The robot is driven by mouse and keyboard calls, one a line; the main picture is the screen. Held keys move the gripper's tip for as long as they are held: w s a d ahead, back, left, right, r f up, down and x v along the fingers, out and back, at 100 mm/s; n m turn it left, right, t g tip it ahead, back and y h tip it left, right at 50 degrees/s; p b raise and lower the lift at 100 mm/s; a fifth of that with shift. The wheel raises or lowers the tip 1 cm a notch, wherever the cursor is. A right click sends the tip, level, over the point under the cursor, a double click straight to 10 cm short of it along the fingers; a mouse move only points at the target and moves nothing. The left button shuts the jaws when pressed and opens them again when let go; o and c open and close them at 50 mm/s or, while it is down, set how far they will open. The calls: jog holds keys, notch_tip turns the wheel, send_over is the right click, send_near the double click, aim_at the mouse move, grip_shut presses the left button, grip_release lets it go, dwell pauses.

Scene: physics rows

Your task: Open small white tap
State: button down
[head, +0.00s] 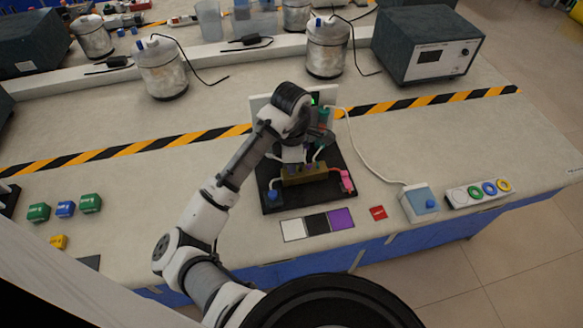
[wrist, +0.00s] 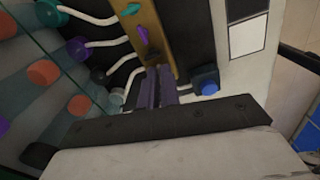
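In the wrist view a brass manifold block (wrist: 158,42) carries a green tap handle (wrist: 131,9) and a purple tap handle (wrist: 142,35). It also shows in the head view (head: 304,176) on a black base. My gripper (wrist: 158,75) points at the end of the block nearest the blue fitting (wrist: 206,80). Its two fingers are close together. Whether they are shut, or hold anything, I cannot tell. I cannot make out a small white tap; the fingers hide part of the block's end. In the head view my arm covers the area behind the block.
White tubes run from the block to coloured fittings on an upright panel. A pink fitting (head: 346,181) sits at the block's right. White, black and purple squares (head: 317,223) lie in front. A blue-white box (head: 419,203) stands to the right. The bench's left middle is clear.

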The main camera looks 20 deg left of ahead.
jog(key=shift+n, duration=0.8)
jog(key=c, duration=1.9)
grip_release()
jog(key=shift+c, duration=0.2)
jog(key=shift+r, duration=3.55)
